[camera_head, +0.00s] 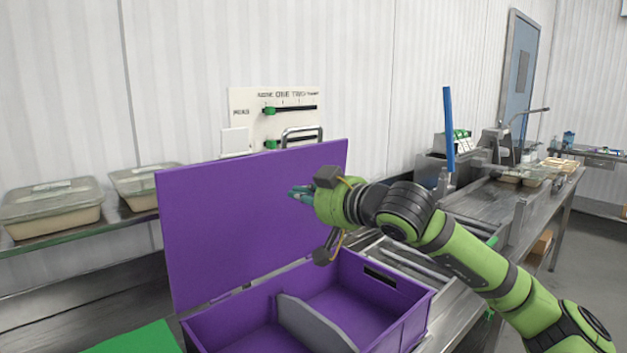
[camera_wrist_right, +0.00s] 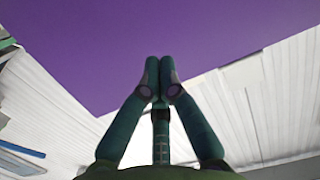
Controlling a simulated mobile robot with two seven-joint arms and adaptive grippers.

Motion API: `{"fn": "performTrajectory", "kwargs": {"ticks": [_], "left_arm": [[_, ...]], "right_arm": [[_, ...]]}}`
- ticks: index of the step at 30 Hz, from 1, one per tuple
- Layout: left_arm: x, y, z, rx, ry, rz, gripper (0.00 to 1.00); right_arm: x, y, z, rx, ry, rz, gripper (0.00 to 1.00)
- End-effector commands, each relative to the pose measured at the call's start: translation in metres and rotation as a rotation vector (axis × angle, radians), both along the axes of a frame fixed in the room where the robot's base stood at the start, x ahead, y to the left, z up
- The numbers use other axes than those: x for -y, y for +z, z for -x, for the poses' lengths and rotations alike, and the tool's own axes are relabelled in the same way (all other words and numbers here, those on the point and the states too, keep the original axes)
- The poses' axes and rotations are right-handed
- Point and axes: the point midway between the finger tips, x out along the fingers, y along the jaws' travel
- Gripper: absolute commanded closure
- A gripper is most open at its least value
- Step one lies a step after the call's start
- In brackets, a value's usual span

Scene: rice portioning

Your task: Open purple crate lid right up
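The purple crate (camera_head: 405,317) stands at the bottom middle of the head view, with a grey divider (camera_head: 312,325) inside it. Its purple lid (camera_head: 235,215) stands steeply up along the crate's left side, and the crate's inside is exposed. My right gripper (camera_head: 298,192) is at the lid's right part, with its fingers pointing at the lid face. In the right wrist view the fingertips (camera_wrist_right: 158,68) are together with nothing seen between them, in front of the purple lid (camera_wrist_right: 150,25). I cannot tell whether they touch it. My left gripper is not in view.
Covered food containers (camera_head: 52,210) stand on a shelf at the left. A panel with green sliders (camera_head: 275,115) is on the wall behind the lid. A green surface (camera_head: 135,340) lies left of the crate. Roller rails (camera_head: 400,258) run behind it.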

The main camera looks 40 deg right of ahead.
Motion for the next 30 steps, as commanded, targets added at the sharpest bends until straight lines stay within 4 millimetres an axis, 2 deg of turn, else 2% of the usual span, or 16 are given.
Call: {"fn": "performTrajectory", "kwargs": {"ticks": [1, 2, 9, 21, 30], "left_arm": [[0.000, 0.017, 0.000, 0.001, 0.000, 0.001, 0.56], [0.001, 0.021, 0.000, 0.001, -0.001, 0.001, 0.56], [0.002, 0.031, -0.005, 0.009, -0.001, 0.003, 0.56], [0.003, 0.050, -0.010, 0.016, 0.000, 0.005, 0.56], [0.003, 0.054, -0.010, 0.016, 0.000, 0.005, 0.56]], "right_arm": [[-0.003, 0.006, -0.010, -0.003, 0.005, -0.007, 1.00], [-0.005, 0.004, -0.015, -0.002, 0.006, -0.005, 1.00], [-0.006, -0.005, -0.043, -0.001, 0.002, -0.001, 1.00], [-0.009, -0.004, -0.070, 0.001, 0.002, -0.003, 1.00], [-0.009, -0.006, -0.079, 0.000, 0.002, -0.002, 1.00]]}}
